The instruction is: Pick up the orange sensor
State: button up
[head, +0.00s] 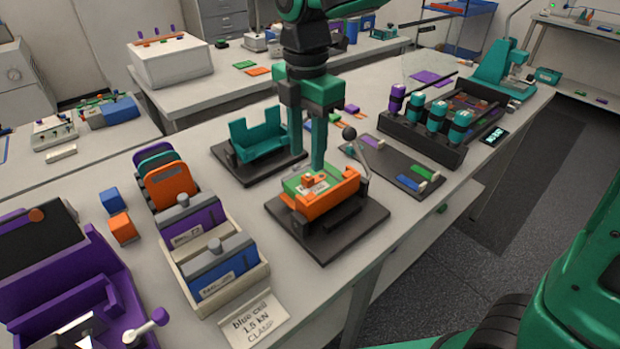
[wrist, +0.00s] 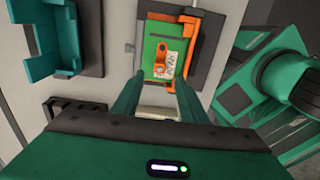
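A small orange piece (head: 308,181) lies on a green plate (head: 293,184) with a white label, inside an orange holder (head: 330,203) on a dark base. It looks like the orange sensor. In the wrist view the orange piece (wrist: 160,58) has a small round feature at its upper end and sits left of the label. My gripper (head: 307,164) is over the holder, pointing down. In the wrist view my gripper (wrist: 158,84) has its two green fingers apart with nothing between them. The fingertips appear just short of the piece; their exact height above it is unclear.
A teal cradle (head: 258,140) stands behind left of the holder. A lever with a dark knob (head: 349,133) rises close on the right. A dark panel (head: 395,168) and a rack of bottles (head: 436,117) are further right. Orange and blue cubes (head: 122,228) lie left.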

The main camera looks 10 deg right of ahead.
aim_at(308, 176)
jog(key=shift+w+d+f, duration=0.1)
jog(key=shift+f, duration=1.4)
jog(key=shift+w+d+f, duration=0.1)
jog(key=shift+f, duration=1.35)
grip_shut()
